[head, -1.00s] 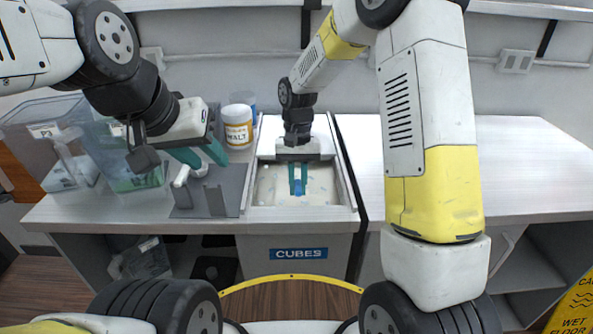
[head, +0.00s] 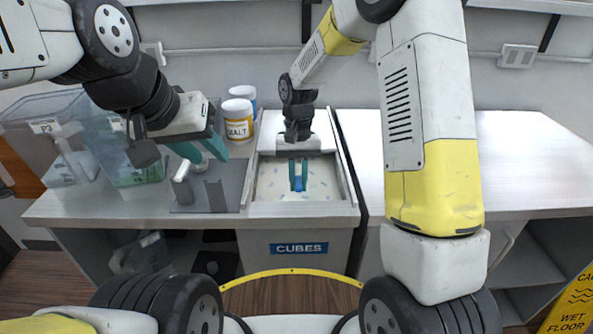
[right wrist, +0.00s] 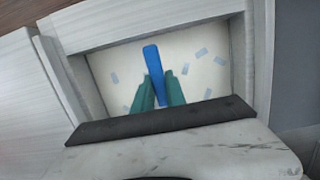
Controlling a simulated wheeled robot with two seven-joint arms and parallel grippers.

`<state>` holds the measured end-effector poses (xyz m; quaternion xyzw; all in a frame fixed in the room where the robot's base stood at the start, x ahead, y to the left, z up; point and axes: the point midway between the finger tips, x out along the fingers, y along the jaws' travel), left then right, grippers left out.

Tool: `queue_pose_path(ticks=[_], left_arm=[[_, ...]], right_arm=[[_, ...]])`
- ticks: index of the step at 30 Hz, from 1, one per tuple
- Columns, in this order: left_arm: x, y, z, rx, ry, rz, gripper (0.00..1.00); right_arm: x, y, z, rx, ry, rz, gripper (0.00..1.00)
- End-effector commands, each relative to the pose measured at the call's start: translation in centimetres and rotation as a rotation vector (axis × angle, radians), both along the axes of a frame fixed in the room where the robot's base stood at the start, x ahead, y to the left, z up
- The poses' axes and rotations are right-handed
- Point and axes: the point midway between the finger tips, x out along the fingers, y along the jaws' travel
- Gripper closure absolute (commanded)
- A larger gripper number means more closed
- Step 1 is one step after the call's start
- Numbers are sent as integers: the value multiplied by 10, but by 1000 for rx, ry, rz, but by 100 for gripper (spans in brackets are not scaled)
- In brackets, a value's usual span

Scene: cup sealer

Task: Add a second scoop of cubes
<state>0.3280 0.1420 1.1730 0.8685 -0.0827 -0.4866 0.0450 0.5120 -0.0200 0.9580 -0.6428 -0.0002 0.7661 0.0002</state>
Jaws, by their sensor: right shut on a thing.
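The cubes bin (head: 267,198) is a pale, shallow tray set in the counter, with a blue "CUBES" label (head: 299,249) on its front. Several small pale-blue cubes (right wrist: 221,61) lie scattered on its white floor. My right gripper (head: 298,175) is over the bin, its teal fingers shut on a blue scoop (right wrist: 153,68). In the right wrist view the scoop shows as a blue bar extending past the fingertips; its load cannot be seen. My left gripper (head: 201,151) appears open above a grey stand (head: 216,195) left of the bin, beside small whitish parts.
Clear containers (head: 125,140) stand at the left, one with green contents. A raised frame surrounds the bin. The counter (head: 530,165) at the right is clear. A yellow wet-floor sign (head: 572,300) is at lower right.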

Motion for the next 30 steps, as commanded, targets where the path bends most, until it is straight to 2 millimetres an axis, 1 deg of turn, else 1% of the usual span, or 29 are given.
queue_pose_path(ticks=[17,20,30], left_arm=[[0,0,0,0,0,0,64],[0,0,0,0,0,0,64],[0,0,0,0,0,0,64]], right_arm=[[0,0,1,0,-1,0,100],[1,0,5,1,-2,0,100],[0,0,29,1,-2,1,100]])
